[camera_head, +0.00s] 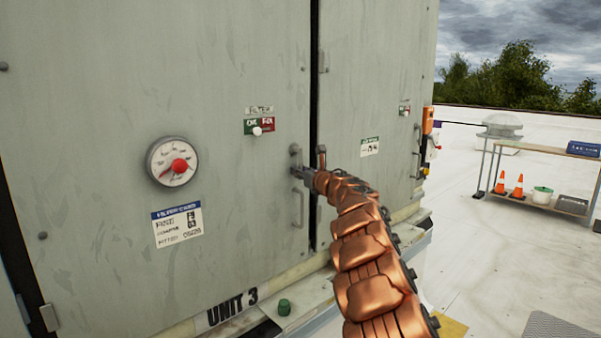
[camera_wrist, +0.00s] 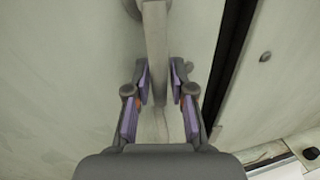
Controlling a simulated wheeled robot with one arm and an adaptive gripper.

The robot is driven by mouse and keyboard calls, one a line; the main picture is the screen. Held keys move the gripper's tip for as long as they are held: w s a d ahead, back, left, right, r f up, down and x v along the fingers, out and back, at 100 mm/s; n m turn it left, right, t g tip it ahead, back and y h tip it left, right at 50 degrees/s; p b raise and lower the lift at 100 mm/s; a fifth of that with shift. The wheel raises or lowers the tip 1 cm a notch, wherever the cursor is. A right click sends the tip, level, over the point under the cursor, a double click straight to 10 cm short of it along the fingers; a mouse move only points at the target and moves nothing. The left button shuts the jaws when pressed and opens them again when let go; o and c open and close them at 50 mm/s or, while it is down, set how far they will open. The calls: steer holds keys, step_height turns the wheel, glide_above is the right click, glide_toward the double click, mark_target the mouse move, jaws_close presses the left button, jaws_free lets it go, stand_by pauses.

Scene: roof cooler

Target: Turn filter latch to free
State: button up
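The filter latch (camera_head: 296,157) is a grey lever on the edge of the near cabinet door, below and right of the FILTER label. In the wrist view the latch bar (camera_wrist: 155,45) runs down from a round pivot at the top, between my fingers. My gripper (camera_head: 303,173) is at the latch's lower part and partly hides it. In the wrist view my gripper (camera_wrist: 160,84) has its purple pads on either side of the bar, with a narrow gap visible at the right. Contact on the left is unclear. The green and red FILTER plate (camera_head: 259,126) has a white knob at its lower middle.
A door handle (camera_head: 298,208) sits just below my gripper. A dark vertical gap (camera_head: 314,90) separates the two doors. A round gauge (camera_head: 173,162) is at left. A shelf (camera_head: 545,149) with cones stands far right.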

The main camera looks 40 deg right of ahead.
jaws_close()
